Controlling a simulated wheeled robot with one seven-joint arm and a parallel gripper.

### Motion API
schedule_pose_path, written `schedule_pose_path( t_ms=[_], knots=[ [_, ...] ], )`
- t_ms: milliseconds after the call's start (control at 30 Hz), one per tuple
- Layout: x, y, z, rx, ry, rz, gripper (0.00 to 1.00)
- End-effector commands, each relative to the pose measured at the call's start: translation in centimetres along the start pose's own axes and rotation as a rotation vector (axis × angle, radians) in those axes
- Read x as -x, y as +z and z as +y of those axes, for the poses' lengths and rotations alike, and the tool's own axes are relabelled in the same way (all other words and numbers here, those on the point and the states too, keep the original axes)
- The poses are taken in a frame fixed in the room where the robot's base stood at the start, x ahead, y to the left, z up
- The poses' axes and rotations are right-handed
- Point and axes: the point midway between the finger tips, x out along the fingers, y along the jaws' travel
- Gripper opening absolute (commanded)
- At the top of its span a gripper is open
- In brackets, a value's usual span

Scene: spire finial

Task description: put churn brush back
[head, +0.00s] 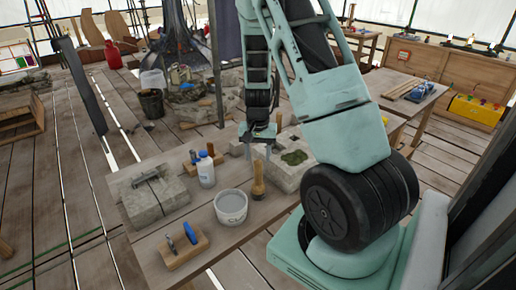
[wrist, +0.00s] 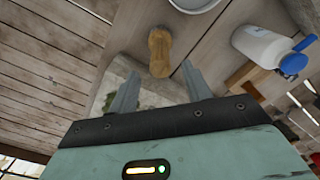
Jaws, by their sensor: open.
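The churn brush appears to be the tan, narrow-waisted piece (head: 258,180) standing on the wooden bench (head: 165,162), between a white bucket and a mossy stone block. It also shows in the wrist view (wrist: 160,52), at the top centre, just beyond the gap between my fingers. My gripper (head: 259,151) points down above and slightly behind it in the head view. In the wrist view my gripper (wrist: 158,88) has its fingers spread with nothing between them. The brush is apart from the fingers as far as I can see.
The white bucket (head: 231,208) stands left of the brush. A white bottle with a blue cap (head: 206,173), a stone block (head: 155,197) and a wooden tool holder (head: 184,247) are further left. The mossy stone block (head: 288,174) is close on the right, partly behind my arm.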

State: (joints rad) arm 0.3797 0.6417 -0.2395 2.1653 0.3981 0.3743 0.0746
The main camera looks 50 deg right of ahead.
Motion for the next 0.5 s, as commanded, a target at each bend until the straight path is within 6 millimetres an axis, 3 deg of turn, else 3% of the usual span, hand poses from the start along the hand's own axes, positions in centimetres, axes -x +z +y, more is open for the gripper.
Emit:
schedule_pose_path(
  t_ms=[200, 500],
  knots=[
    [2.8, 0.0, -0.1, 0.002, -0.001, 0.001, 0.49],
    [3.9, 0.7, -0.8, 0.026, -0.007, -0.004, 0.49]
  ],
)
